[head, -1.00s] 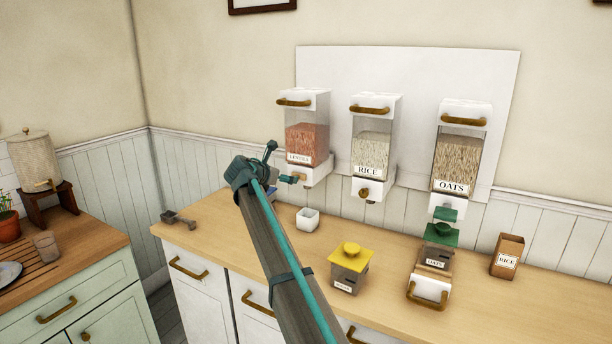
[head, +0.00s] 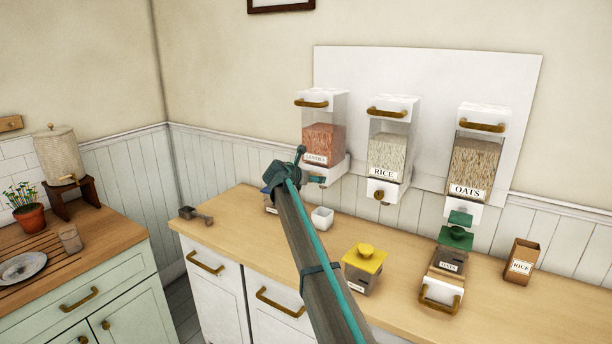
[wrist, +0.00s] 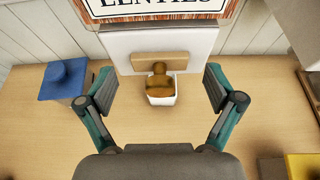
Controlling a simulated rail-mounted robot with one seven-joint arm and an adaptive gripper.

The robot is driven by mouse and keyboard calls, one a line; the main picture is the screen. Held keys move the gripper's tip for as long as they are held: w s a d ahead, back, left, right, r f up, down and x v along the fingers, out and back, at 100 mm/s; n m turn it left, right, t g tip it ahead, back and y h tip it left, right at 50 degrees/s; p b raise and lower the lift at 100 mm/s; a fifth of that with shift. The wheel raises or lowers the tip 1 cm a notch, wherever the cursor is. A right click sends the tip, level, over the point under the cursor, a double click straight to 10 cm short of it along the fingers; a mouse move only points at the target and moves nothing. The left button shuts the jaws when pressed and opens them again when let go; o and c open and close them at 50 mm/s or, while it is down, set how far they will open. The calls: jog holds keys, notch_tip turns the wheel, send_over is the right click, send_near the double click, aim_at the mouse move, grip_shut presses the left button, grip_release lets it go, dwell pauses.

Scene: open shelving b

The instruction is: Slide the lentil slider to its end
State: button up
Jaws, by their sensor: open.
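The lentil dispenser (head: 324,147) hangs on the white wall panel, the leftmost of three, filled with orange lentils. The lentil slider (wrist: 159,80), a brown-gold knob with a flat bar behind it, shows at the dispenser's white base in the wrist view. My gripper (wrist: 158,78) is open, with one teal finger well to each side of the knob; no contact shows. In the head view my gripper (head: 309,166) is at the lower front of the lentil dispenser and hides its slider. A small white cup (head: 322,218) stands on the counter below the dispenser.
The rice dispenser (head: 388,150) and oats dispenser (head: 474,165) hang to the right. A blue-lidded box (wrist: 62,80), a yellow-lidded box (head: 363,265), a green-lidded oats box (head: 450,260), a rice box (head: 520,262) and a scoop (head: 195,214) stand on the wooden counter.

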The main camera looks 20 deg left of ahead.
jog(key=shift+w+f, duration=0.1)
jog(key=shift+w, duration=0.15)
jog(key=shift+c, duration=0.4)
